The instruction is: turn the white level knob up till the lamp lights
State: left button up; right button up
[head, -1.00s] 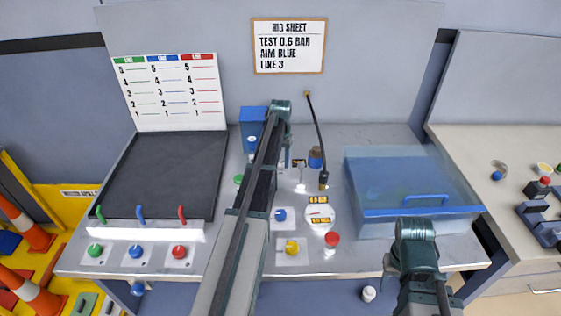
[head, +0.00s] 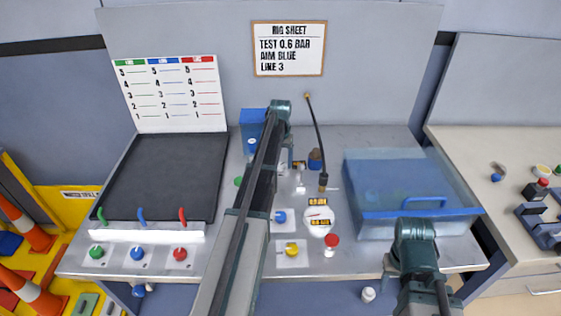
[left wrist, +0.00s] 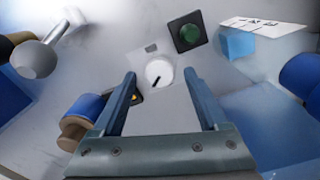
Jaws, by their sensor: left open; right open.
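The white level knob (left wrist: 159,74), round with a black pointer mark, shows in the left wrist view; my left arm hides it in the head view. My left gripper (left wrist: 160,77) is open, its two fingers on either side of the knob in that picture; I cannot tell whether they touch it. A round dark green lamp or button (left wrist: 187,33) on a black square base sits just beyond the knob and does not look brightly lit. It partly shows beside my arm in the head view (head: 238,181).
A clear blue bin (head: 410,222) sits farther right. The dark mat (head: 170,175) at left is bare.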

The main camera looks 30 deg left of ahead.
aim_at(281, 165)
pick_arm(q)
notch_tip(281, 165, up, 13)
jog(key=p, duration=1.2)
jog(key=shift+f, duration=0.1)
jog(key=shift+d, duration=0.1)
jog(key=s+d+m, duration=0.1)
jog(key=s+d, duration=0.6)
jog(key=d, duration=0.2)
jog(key=s+d+f+m+b, duration=0.1)
jog(key=s+d, duration=0.7)
jog(key=d, duration=0.2)
jog(key=s+d+m, duration=0.1)
jog(key=s+d, duration=0.6)
jog(key=d, duration=0.2)
jog(key=shift+s+d+f+t+b, duration=0.3)
jog(key=shift+s+d, duration=0.05)
jog(key=shift+d, duration=0.05)
jog(key=s+d+f+m+y+b, duration=0.1)
jog(key=s+d+f+m+b, duration=0.2)
jog(key=d, duration=0.5)
jog(key=shift+s+d+f+g+b, duration=0.15)
jog(key=shift+s+f+g+b, duration=0.25)
jog(key=shift+s, duration=0.45)
